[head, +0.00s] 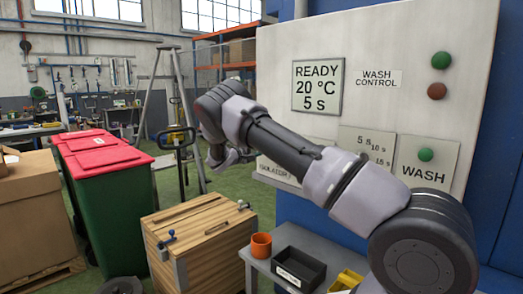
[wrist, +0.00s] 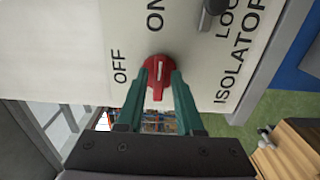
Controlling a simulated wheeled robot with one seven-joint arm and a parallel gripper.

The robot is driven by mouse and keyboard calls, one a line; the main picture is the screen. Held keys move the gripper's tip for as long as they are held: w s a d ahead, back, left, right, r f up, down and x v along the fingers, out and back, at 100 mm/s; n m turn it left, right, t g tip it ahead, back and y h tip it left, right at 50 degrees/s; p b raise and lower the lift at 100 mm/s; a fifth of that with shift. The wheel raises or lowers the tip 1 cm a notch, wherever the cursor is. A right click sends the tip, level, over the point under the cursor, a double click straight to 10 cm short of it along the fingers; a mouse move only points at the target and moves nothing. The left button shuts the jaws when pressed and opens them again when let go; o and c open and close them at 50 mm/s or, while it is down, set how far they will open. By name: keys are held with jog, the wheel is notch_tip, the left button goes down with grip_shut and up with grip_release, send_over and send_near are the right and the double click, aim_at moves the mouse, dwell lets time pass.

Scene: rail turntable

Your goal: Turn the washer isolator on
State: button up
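The washer isolator is a red rotary knob (wrist: 158,78) on a pale panel, seen in the wrist view. Its white mark runs up and down in the picture, with the upper end towards the ON lettering; OFF is at its left. My gripper (wrist: 161,77) has its two green fingers at the left and right of the knob's bar, close to the panel. They look open around it; contact is not clear. In the head view my gripper (head: 222,157) is near the panel's left edge, and my arm hides the knob. Only part of the ISOLATOR plate (head: 275,171) shows there.
A grey latch (wrist: 211,12) is beside the LOCK lettering. The wash control panel (head: 400,50) carries a READY display (head: 318,86) and green and red buttons. Below stand a wooden cabinet (head: 195,235), an orange cup (head: 261,245) and a black tray (head: 298,268). Red-lidded bins (head: 110,165) stand left.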

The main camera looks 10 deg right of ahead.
dwell(0.3)
jog(key=v, duration=1.1)
jog(key=shift+d, duration=0.1)
jog(key=s+d+r+m+g+y, duration=0.3)
jog(key=s+d+r+g, duration=0.15)
jog(key=s+d, duration=0.35)
jog(key=s+d+r+m+g+y, duration=0.45)
jog(key=s+d, duration=0.25)
jog(key=d, duration=0.3)
jog(key=s+a+r+m+t+y, duration=0.1)
jog(key=s+r+y, duration=0.3)
jog(key=s, duration=1.1)
jog(key=s+a+r+m+t+y, duration=0.2)
jog(key=s+r+t+y, duration=0.2)
jog(key=s, duration=1.1)
notch_tip(320, 180, up, 3)
jog(key=shift+s+a+r+m+t+y, duration=0.2)
jog(key=shift+s+m+t+y, duration=0.15)
jog(key=shift+y, duration=0.2)
